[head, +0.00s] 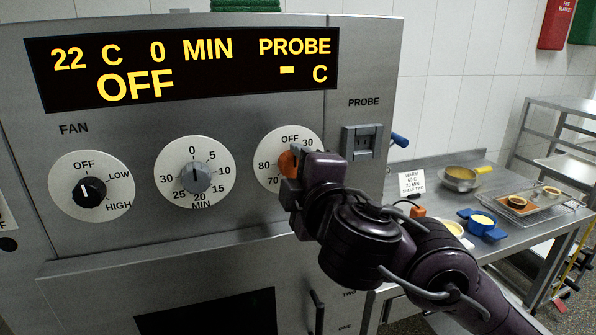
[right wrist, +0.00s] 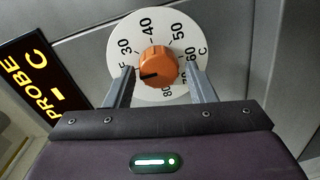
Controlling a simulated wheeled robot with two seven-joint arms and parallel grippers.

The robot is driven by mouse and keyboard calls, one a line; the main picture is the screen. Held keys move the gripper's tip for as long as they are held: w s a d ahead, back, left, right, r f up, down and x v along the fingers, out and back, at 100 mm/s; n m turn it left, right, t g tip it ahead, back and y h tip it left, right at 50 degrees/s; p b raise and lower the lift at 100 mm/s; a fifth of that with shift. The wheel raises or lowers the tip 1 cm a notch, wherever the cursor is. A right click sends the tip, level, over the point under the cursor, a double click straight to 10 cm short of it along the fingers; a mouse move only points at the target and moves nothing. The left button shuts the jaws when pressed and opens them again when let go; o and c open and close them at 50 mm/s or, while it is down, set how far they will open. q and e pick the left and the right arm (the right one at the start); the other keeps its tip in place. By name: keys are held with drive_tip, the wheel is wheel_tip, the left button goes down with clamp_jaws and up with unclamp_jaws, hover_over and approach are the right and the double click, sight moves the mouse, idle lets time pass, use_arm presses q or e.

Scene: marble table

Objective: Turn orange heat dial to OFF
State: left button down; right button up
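The orange heat dial (head: 287,163) is on the oven's front panel, on a white disc marked OFF and 30 to 80. My right gripper covers part of it in the head view. In the right wrist view the orange dial (right wrist: 158,67) sits between the two fingertips of my right gripper (right wrist: 160,75). A small gap shows on each side, so the fingers look open around it. The dial's black mark points left, close to the OFF lettering, which the left finger partly hides. The display (head: 190,65) reads 22 C, 0 MIN and OFF. My left gripper is out of view.
The black fan dial (head: 90,191) and grey minute dial (head: 195,178) are left of the heat dial. A probe socket (head: 362,141) is to its upper right. A steel table (head: 440,190) with a pan, bowls and a tray stands at the right.

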drive_tip(key=shift+o, duration=0.9)
drive_tip(key=p+v, duration=0.1)
drive_tip(key=v, duration=0.6)
drive_tip(key=shift+s+p, duration=0.35)
drive_tip(key=shift+d, duration=0.1)
